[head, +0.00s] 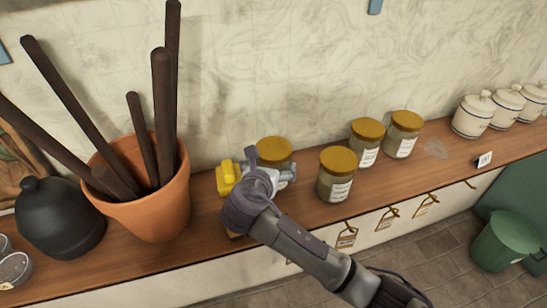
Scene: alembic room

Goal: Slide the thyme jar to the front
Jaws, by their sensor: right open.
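Several glass jars with gold lids and white labels stand upright on the wooden shelf. I cannot read which is the thyme jar. One jar (275,148) stands directly behind my right gripper, its lower part hidden by it. A second jar (337,175) stands to the right, nearer the shelf's front edge. Two more jars (366,143) and (404,135) stand further right. My right gripper (268,168) is open, its fingers close to the first jar; I cannot tell whether they touch it. My left gripper is out of view.
A terracotta pot (155,205) with dark wooden handles and a black lidded pot (60,220) stand at left. A yellow object (228,178) is beside the gripper. White canisters (472,115) stand at right. Tags hang along the shelf (320,222) front. A green bin (505,240) is below.

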